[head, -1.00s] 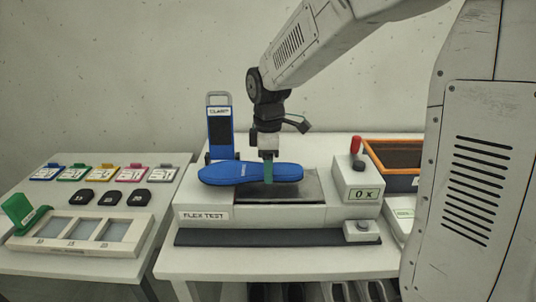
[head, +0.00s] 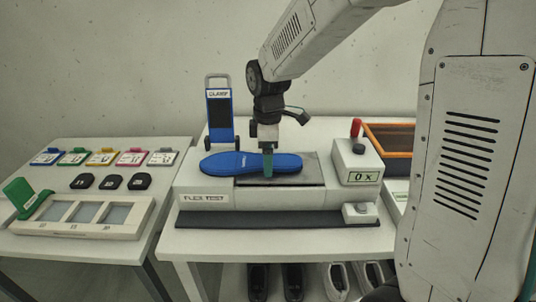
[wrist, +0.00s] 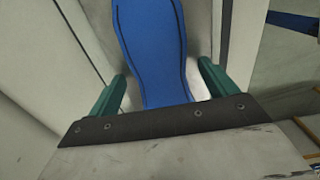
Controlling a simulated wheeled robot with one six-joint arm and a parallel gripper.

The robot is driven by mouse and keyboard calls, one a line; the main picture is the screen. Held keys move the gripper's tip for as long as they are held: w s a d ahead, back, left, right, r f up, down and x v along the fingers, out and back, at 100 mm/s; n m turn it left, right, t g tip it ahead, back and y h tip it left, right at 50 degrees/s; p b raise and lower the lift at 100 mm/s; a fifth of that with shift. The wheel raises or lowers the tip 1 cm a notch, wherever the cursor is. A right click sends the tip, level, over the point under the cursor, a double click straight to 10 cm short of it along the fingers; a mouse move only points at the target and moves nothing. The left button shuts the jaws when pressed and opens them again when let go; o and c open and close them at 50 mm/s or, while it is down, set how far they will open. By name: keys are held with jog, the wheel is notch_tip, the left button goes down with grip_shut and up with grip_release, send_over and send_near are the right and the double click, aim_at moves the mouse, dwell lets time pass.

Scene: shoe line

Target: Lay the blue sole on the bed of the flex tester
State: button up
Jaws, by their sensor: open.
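The blue sole (head: 225,163) lies flat on top of the flex tester (head: 205,200), across its dark bed (head: 305,172). Its left end rests over the white left part of the tester. My gripper (head: 268,165) is just above the sole's right half, pointing down. In the wrist view the blue sole (wrist: 152,45) runs between the two green fingers of my gripper (wrist: 160,88), with a gap on each side. The fingers are open and the sole is not gripped. The sole's near end is hidden behind the gripper's dark plate.
The blue clamp (head: 220,115) stands upright behind the tester. A counter box (head: 357,165) with a red knob reads "0 x" at the right. An orange-rimmed bin (head: 390,135) is further right. Coloured tags and a tray (head: 85,215) fill the left table.

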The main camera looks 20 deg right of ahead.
notch_tip(320, 180, up, 8)
jog(key=shift+f, duration=0.1)
dwell(0.4)
jog(key=shift+s+m, duration=0.1)
jog(key=shift+m, duration=0.4)
jog(key=s+d+r+m, duration=0.1)
jog(key=s+m, duration=0.5)
jog(key=s, duration=0.7)
jog(key=s+d+r+m+t, duration=0.1)
jog(key=s+m, duration=0.5)
jog(key=s, duration=0.7)
jog(key=shift+s+d+r, duration=0.25)
jog(key=shift+s+d, duration=0.15)
jog(key=shift+d, duration=0.15)
